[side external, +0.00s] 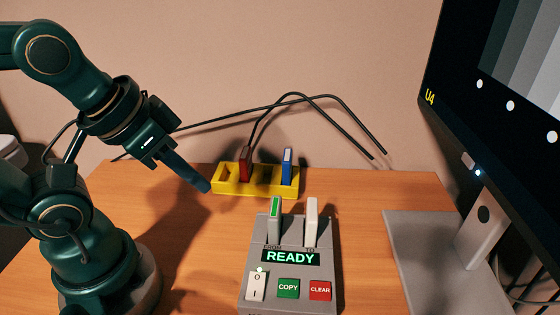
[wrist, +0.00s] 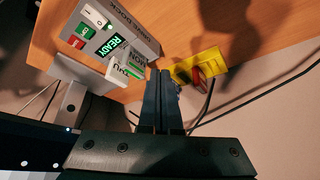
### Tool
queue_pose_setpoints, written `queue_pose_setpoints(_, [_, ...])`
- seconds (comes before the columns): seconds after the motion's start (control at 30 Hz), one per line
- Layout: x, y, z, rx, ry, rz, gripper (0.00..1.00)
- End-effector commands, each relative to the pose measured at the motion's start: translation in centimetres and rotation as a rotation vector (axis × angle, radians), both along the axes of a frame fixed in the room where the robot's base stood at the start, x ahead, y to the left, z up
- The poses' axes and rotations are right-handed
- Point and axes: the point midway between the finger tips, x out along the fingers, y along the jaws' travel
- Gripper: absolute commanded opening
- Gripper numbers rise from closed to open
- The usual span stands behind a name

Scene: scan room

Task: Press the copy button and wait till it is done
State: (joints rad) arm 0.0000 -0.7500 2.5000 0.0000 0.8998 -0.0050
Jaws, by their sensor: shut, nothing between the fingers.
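The grey copier box (side external: 247,297) stands on the desk, with a display (side external: 290,257) reading READY. Its green COPY button (side external: 288,288) sits between a white O/I rocker switch (side external: 256,285) and a red CLEAR button (side external: 320,290). A green-and-grey stick (side external: 275,220) stands in the FROM slot and a white stick (side external: 311,222) in the TO slot. My gripper (side external: 207,187) is shut and empty, left of the yellow holder and apart from the copier. In the wrist view the shut fingers (wrist: 162,78) show near the copier (wrist: 140,38) and its COPY button (wrist: 87,32).
A yellow holder (side external: 228,188) behind the copier bears a red stick (side external: 245,160) and a blue stick (side external: 287,166). Black cables run behind it. A large monitor (side external: 455,75) on a grey stand (side external: 410,250) fills the right side.

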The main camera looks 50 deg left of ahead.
Motion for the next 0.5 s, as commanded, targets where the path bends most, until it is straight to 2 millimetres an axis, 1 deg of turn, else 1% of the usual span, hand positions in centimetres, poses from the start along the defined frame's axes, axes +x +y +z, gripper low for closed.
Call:
queue_pose_setpoints(0.07, [0.4, 0.1, 0.2, -0.007, -0.022, 0.022, 0.0])
queue_pose_setpoints(0.17, [1.9, 1.2, 1.0, 0.03, -0.11, 0.058, 0.0])
queue_pose_setpoints(0.27, [4.2, 2.9, 2.6, 0.11, -0.245, 0.076, 0.0])
queue_pose_setpoints(0.33, [5.9, 3.9, 4.0, 0.175, -0.349, 0.062, 0.0])
queue_pose_setpoints(0.4, [7.5, 4.4, 5.6, 0.233, -0.452, 0.026, 0.0])
queue_pose_setpoints(0.5, [9.6, 4.1, 7.6, 0.301, -0.586, -0.061, 0.0])
